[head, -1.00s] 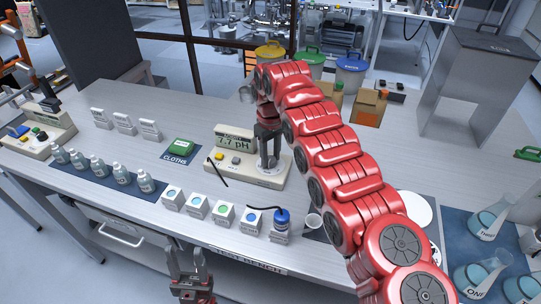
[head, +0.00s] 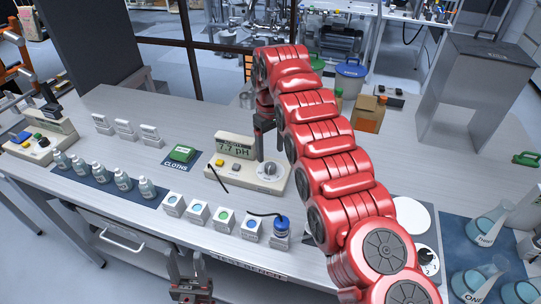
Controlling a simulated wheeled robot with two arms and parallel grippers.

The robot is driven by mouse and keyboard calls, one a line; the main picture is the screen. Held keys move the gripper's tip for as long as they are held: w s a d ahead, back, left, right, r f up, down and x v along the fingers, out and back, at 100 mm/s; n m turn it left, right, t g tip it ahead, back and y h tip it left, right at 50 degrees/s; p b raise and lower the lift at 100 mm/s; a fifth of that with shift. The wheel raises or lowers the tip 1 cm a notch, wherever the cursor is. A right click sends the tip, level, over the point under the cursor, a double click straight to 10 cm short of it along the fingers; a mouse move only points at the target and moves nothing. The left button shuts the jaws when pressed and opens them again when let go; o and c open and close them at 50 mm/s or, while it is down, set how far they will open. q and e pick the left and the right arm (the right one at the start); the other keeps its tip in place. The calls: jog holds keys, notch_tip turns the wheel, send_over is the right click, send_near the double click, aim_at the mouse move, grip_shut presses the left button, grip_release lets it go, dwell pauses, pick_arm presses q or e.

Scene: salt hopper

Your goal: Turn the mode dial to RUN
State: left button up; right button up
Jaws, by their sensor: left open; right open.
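The pH meter (head: 248,178) is a cream box on the bench with a display reading about 7.7 pH. A round dial (head: 270,170) with a pale plate sits on its right side; its labels and pointer are too small to read. My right gripper (head: 268,150) is open and empty, pointing down just above the dial in the picture, apart from it as far as I can tell. My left gripper (head: 187,268) is open and empty in front of the bench edge, at the bottom of the view.
Several labelled bottles (head: 122,179) stand on a dark mat at left. A white stirrer with a black knob (head: 428,262) and flasks (head: 487,226) are at right.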

aim_at(271, 165)
notch_tip(271, 165, up, 12)
jog(key=p, duration=1.1)
jog(key=shift+f, duration=0.1)
